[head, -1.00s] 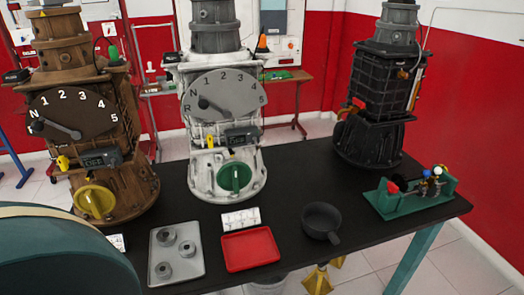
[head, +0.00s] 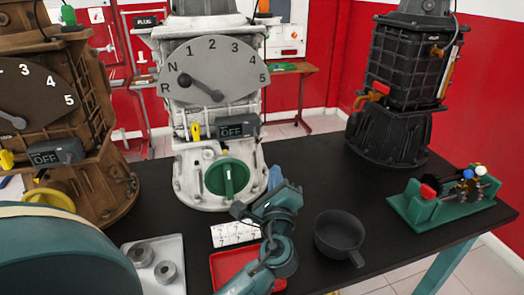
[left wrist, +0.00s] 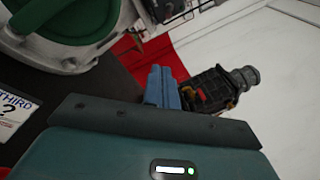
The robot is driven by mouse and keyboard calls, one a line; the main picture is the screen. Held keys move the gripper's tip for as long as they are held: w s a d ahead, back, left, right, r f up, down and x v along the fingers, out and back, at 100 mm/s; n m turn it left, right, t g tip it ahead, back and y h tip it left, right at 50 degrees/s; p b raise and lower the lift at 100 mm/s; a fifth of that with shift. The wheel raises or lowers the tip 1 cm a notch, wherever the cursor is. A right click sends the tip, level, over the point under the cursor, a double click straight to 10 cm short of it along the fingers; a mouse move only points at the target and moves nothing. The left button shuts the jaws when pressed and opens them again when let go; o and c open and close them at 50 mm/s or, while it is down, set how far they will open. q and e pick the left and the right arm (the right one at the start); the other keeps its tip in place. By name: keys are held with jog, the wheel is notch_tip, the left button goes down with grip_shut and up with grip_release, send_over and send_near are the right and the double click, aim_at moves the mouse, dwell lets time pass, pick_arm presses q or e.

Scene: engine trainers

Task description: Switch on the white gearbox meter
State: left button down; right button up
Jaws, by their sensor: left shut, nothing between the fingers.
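The white gearbox (head: 217,100) stands at the back middle of the black table. Its dial face (head: 212,68) shows R, N and 1 to 5. The small dark meter (head: 238,126) below the dial reads OFF. A yellow lever (head: 195,132) sits left of the meter, and a round green knob (head: 228,178) sits below. My left gripper (head: 274,178) is shut and empty, just right of the green knob and below the meter. In the left wrist view its blue fingers (left wrist: 162,88) are together; the green knob (left wrist: 60,18) shows at upper left. My right gripper is not in view.
A brown gearbox (head: 70,120) with its own OFF meter stands left, a black gearbox (head: 395,95) right. A red tray (head: 222,268), a black pan (head: 340,235), a grey tray (head: 178,250) and a green stand (head: 445,203) are on the table. Room right of my gripper is clear.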

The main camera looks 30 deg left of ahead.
aim_at(255, 133)
pick_arm(q)
jog(key=shift+r, duration=0.15)
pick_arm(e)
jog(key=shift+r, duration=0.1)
pick_arm(q)
jog(key=w+a+r+p, duration=0.3)
jog(key=w+a, duration=0.2)
jog(key=a, duration=0.2)
jog(key=shift+r, duration=0.2)
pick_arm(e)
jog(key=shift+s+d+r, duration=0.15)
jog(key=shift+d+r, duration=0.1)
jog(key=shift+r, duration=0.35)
pick_arm(q)
jog(key=shift+r+p, duration=0.2)
jog(key=shift+p, duration=0.1)
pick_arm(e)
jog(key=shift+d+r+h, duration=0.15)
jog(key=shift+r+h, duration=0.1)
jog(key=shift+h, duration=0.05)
